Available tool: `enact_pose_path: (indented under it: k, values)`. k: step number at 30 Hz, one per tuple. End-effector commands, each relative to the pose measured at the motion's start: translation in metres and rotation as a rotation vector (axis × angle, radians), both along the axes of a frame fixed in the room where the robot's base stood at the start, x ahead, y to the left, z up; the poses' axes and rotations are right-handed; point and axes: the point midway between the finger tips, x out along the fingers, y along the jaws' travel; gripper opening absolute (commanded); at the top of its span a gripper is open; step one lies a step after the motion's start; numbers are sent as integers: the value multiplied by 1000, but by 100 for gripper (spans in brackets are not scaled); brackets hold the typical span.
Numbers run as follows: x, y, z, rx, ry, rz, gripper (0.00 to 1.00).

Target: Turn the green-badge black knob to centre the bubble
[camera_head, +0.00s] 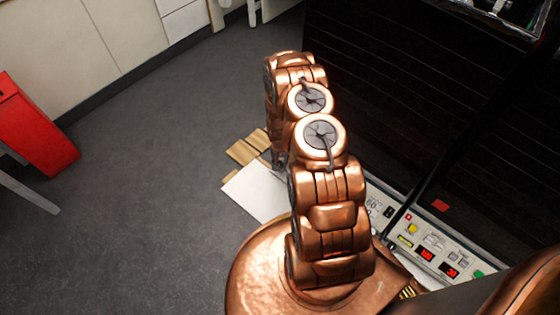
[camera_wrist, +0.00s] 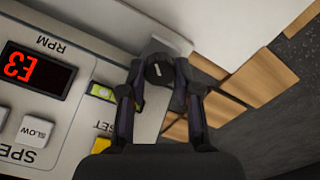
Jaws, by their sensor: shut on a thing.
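A black round knob (camera_wrist: 158,70) with a white pointer line stands at the panel's edge in the wrist view. My gripper (camera_wrist: 159,77) has one finger on each side of it and is shut on it. No green badge can be made out on or beside the knob. A yellow-green bubble vial (camera_wrist: 103,91) sits on the panel just left of the gripper; the bubble's exact place is too small to tell. There, my arm hides the gripper and the knob.
The control panel (camera_head: 460,244) has red displays and several buttons. Wooden blocks (camera_wrist: 250,75) are at right. A red bin (camera_head: 35,125) stands far left; the floor between is clear.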

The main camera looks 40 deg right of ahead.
Motion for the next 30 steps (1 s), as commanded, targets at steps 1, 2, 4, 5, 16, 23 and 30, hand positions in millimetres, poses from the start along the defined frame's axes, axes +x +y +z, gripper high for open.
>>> enact_pose_path:
  k: [1, 2, 4, 5, 16, 23, 30]
  values:
    - [1, 0, 1, -1, -2, 3, 0]
    - [1, 0, 1, -1, -2, 5, 0]
    - [1, -1, 0, -1, -3, 6, 0]
    - [1, -1, 0, -1, -3, 6, 0]
    - [1, 0, 0, -1, -2, 4, 47]
    - [1, 0, 0, 0, -1, 4, 57]
    - [0, 0, -1, -1, -1, -5, 57]
